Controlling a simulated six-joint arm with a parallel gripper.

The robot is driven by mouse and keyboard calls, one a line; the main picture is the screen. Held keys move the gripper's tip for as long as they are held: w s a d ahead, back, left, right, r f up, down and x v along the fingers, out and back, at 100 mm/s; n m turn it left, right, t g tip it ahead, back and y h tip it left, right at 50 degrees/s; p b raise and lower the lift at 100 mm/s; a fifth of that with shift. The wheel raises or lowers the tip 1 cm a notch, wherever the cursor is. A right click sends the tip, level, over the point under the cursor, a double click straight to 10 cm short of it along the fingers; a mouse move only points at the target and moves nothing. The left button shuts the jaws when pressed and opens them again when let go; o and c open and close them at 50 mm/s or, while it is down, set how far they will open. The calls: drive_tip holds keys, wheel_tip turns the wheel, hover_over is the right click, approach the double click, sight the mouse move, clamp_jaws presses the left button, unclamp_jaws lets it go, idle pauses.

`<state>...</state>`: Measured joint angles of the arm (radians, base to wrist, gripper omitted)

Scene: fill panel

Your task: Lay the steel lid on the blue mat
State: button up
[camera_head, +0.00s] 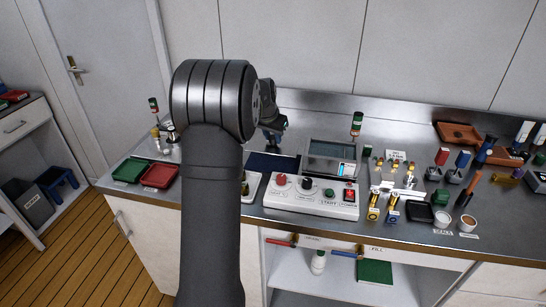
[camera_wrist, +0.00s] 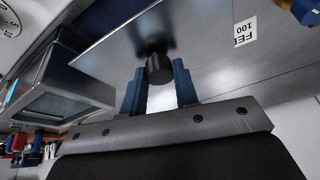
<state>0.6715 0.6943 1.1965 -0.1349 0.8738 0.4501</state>
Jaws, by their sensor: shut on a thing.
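The steel lid (camera_wrist: 118,50) is a flat, shiny plate with a round black knob (camera_wrist: 158,70), seen close up in the wrist view. My gripper (camera_wrist: 159,78) has its two blue fingers on either side of the knob and is shut on it. A dark blue patch of the mat (camera_wrist: 103,14) shows beyond the lid's edge in the wrist view.
Green (camera_head: 131,169) and red (camera_head: 160,175) trays lie left of my arm. Several small items crowd the bench's right side.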

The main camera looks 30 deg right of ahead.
sight(271, 148)
drive_tip(key=shift+f, duration=3.45)
drive_tip(key=shift+f, duration=0.15)
drive_tip(key=o, duration=1.1)
drive_tip(key=shift+c, duration=0.2)
drive_tip(key=v, duration=1.2)
drive_tip(key=shift+d+r, duration=0.1)
drive_tip(key=shift+r, duration=0.1)
